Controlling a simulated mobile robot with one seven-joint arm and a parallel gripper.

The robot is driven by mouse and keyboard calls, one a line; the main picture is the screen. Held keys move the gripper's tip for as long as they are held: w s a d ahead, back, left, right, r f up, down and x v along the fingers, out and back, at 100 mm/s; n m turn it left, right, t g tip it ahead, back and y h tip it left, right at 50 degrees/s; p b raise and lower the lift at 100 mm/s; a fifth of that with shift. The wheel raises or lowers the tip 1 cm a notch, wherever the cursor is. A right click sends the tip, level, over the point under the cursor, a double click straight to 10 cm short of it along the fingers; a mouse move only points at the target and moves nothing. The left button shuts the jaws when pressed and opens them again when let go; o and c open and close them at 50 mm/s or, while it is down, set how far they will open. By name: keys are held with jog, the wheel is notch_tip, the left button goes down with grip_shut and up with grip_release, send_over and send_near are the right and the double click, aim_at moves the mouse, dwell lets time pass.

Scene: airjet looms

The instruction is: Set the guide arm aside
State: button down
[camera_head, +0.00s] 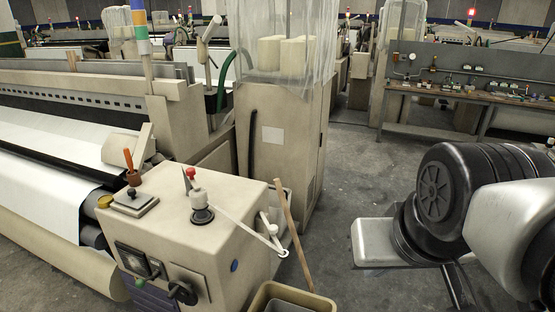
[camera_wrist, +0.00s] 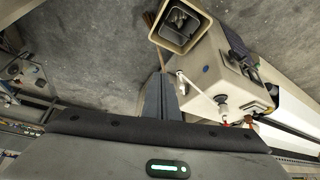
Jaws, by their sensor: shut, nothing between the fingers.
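The guide arm (camera_head: 245,226) is a thin white bar on top of the beige machine cabinet (camera_head: 180,235). It runs from a post with a red knob (camera_head: 197,187) to a looped end over the cabinet's right edge. In the wrist view the guide arm (camera_wrist: 196,86) lies just right of my gripper (camera_wrist: 160,76). My gripper is shut and empty, its dark fingers pointing up the picture and apart from the bar. In the head view the gripper is hidden; only my arm's upper links show at the right.
An open beige bin (camera_head: 262,298) stands on the floor by the cabinet, with a wooden handle (camera_head: 292,235) beside it. An orange-handled tool (camera_head: 129,165) stands on the cabinet's left. A workbench (camera_head: 470,92) is at the back right. Grey floor lies open between.

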aim_at(272, 230)
jog(key=w+a+f+n+b, duration=0.25)
jog(key=w+f+b, duration=0.25)
jog(key=w, duration=0.4)
jog(key=w+a+f+n+b, duration=0.1)
jog(key=w+a+f+b, duration=0.4)
jog(key=w, duration=0.4)
jog(key=w+a+f+n+t+b, duration=0.1)
jog(key=w+a+f+n+b, duration=0.3)
jog(key=w+a+f+b, duration=0.4)
jog(key=w+a+f, duration=0.7)
jog(key=shift+a+f+t+h, duration=0.2)
jog(key=shift+f+t+h, duration=0.15)
jog(key=shift+t+h, duration=0.05)
jog(key=shift+w, duration=0.15)
jog(key=w+d+f+b, duration=0.1)
jog(key=w+d+f, duration=0.2)
jog(key=w+f, duration=0.5)
jog(key=shift+w+d, duration=0.25)
jog(key=shift+w, duration=0.1)
